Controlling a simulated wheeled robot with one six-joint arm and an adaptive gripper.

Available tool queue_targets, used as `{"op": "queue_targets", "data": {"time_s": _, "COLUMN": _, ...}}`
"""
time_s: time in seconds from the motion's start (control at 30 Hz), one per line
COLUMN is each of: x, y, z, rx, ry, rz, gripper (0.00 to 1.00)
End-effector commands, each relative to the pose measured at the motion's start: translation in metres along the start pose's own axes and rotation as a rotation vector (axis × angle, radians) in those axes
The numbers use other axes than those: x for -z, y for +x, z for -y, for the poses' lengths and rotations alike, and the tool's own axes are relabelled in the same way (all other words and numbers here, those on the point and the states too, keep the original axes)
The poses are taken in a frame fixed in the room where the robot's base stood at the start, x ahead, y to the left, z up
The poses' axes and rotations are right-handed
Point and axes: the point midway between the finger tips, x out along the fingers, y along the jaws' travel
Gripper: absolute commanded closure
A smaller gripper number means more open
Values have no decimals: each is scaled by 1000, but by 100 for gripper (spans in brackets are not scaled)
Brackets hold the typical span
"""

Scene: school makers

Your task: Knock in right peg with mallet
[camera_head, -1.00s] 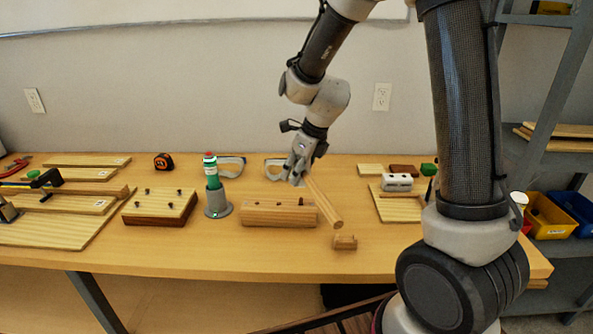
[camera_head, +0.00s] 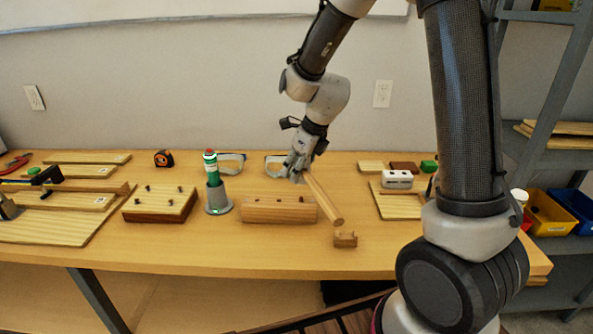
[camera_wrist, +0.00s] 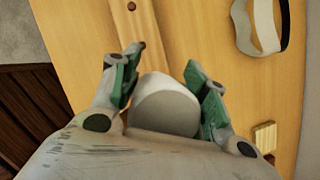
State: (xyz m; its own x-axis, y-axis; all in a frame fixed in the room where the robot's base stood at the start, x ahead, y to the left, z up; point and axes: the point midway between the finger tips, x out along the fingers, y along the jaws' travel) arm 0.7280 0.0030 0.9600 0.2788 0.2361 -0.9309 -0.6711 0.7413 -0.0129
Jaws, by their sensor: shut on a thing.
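The peg block (camera_head: 268,215) is a pale wooden block lying on the bench in the middle of the head view. Several small dark pegs stand in its top; the right peg (camera_head: 301,199) is near its right end. My gripper (camera_head: 296,177) is just behind and above that end. It is shut on a round wooden rod, which I take as the mallet (camera_head: 323,200). The rod slants down to the right, past the block's right end. In the wrist view, a pale rounded shape (camera_wrist: 163,103) shows between my fingers (camera_wrist: 164,76). The mallet's head is not clear.
A small notched wooden piece (camera_head: 345,241) lies near the rod's low end. A green and white bottle in a grey holder (camera_head: 217,203) stands left of the peg block. The bench front (camera_head: 250,250) is clear.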

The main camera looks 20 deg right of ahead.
Motion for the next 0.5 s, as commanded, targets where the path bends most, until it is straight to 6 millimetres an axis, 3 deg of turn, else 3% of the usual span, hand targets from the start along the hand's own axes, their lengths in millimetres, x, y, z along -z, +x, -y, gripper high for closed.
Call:
{"op": "queue_targets", "data": {"time_s": 0.23, "x": 1, "y": 3, "z": 0, "rx": -1, "ry": 1, "rz": -1, "gripper": 98}}
{"op": "queue_targets", "data": {"time_s": 0.43, "x": 23, "y": 53, "z": -1, "rx": -3, "ry": 4, "rz": -7, "gripper": 98}}
{"op": "queue_targets", "data": {"time_s": 0.5, "x": 20, "y": 51, "z": 0, "rx": 1, "ry": 0, "rz": 2, "gripper": 98}}
